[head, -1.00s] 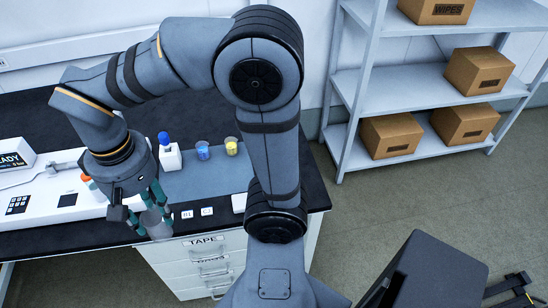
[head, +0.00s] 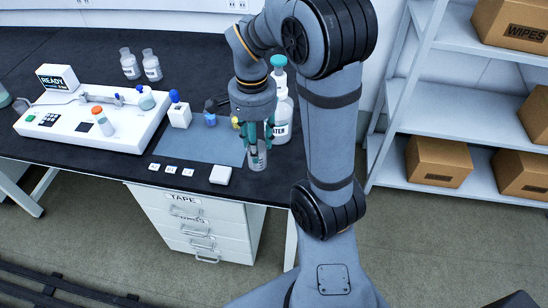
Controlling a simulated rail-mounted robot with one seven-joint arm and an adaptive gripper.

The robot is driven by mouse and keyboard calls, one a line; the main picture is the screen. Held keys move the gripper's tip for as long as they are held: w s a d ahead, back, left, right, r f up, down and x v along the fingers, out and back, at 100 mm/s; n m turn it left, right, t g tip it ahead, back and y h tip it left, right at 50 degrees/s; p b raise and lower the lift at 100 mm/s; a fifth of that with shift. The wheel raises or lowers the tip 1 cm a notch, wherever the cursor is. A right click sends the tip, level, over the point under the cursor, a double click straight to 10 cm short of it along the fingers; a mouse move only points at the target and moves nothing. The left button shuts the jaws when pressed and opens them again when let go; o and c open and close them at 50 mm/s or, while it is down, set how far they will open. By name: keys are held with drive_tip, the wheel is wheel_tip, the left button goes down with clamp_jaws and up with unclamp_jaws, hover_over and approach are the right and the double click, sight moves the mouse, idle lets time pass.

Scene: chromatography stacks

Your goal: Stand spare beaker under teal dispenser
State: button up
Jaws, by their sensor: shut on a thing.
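My gripper (head: 258,150), with teal fingers, is shut on a clear greyish beaker (head: 258,162) and holds it upright near the right end of the grey mat. Whether the beaker's base touches the surface, I cannot tell. Just behind and to the right stands a white bottle (head: 282,122) with a teal cap (head: 278,61) and a label reading "ATER", its first part hidden by my gripper. This looks like the teal dispenser. Its spout and left side are hidden behind my arm.
A beaker with blue contents (head: 210,119) and a partly hidden yellow one (head: 236,122) stand left of my gripper. A white square (head: 220,175) lies at the front edge.

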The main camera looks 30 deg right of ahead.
drive_tip(key=shift+w+d+f+m+p, duration=0.55)
drive_tip(key=shift+w+d+f+m, duration=0.4)
drive_tip(key=shift+w+d+f, duration=1.1)
drive_tip(key=shift+w+d+f+m+p, duration=0.55)
drive_tip(key=shift+w+d+f+m, duration=0.6)
drive_tip(key=shift+f, duration=1.45)
drive_tip(key=shift+w+d+f+m+p, duration=0.55)
drive_tip(key=shift+w+d+f+m, duration=0.15)
drive_tip(key=shift+w+d+f, duration=1.35)
drive_tip(key=shift+a+f, duration=0.25)
drive_tip(key=shift+f, duration=0.05)
drive_tip(key=shift+f, duration=0.15)
drive_tip(key=o, duration=1.2)
drive_tip(key=shift+o, duration=0.3)
